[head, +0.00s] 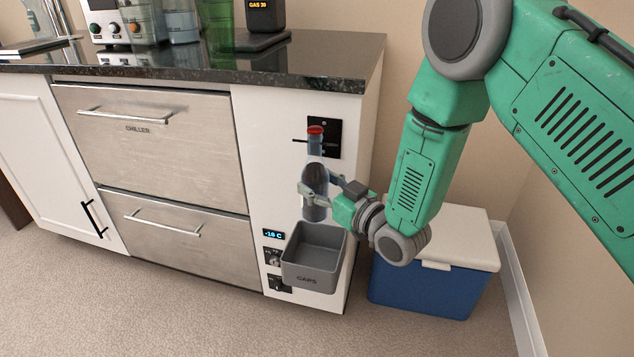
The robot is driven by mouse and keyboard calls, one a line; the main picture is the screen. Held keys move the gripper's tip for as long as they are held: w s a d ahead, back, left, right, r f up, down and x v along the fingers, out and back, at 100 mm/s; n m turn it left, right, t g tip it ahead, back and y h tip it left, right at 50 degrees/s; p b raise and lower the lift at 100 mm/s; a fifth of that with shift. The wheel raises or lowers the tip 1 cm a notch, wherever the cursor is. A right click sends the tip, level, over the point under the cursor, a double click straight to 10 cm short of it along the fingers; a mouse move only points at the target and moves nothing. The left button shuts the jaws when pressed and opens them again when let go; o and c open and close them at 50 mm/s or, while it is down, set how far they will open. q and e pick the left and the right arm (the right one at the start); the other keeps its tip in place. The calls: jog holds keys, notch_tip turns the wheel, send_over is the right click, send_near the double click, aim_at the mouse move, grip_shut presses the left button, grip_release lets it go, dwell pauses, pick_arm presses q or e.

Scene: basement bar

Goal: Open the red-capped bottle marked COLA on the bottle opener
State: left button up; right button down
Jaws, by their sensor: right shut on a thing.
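The red-capped bottle (315,148) is held roughly upright in front of the white cabinet end panel, with its red cap at the top. My right gripper (314,192) is shut around its lower body, coming in from the right. The bottle's marking cannot be read from here. A black plate (329,138) on the panel, which looks like the bottle opener, is just behind and right of the cap. Whether the cap touches it cannot be told. My left gripper is not in view.
A grey bin marked CAPS (312,279) is on the panel below the bottle. A blue cooler (425,290) with a white lid stands on the floor at right. The dark countertop (330,62) holds several containers. Chiller drawers (150,150) are at left.

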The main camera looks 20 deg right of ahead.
jog(key=shift+d+f+b, duration=0.1)
jog(key=shift+f+b, duration=0.9)
jog(key=shift+f, duration=0.55)
dwell(0.5)
jog(key=shift+f, duration=0.3)
dwell(0.6)
jog(key=shift+s+a+p, duration=0.3)
jog(key=shift+s+a, duration=0.4)
jog(key=shift+s, duration=0.3)
jog(key=shift+s+a+p, duration=0.3)
jog(key=shift+s+a, duration=0.35)
jog(key=shift+s, duration=0.35)
jog(key=s+a+p, duration=0.1)
jog(key=s+a, duration=0.3)
jog(key=s, duration=0.2)
jog(key=m+t+h, duration=0.2)
jog(key=m+h, duration=0.3)
jog(key=h, duration=0.3)
send_near(312, 211)
jog(key=s+d+r, duration=0.1)
jog(key=d+r, duration=0.1)
jog(key=d, duration=0.4)
notch_tip(312, 211, up, 14)
jog(key=p, duration=1.4)
jog(key=shift+y+p, duration=0.3)
jog(key=shift+p, duration=0.05)
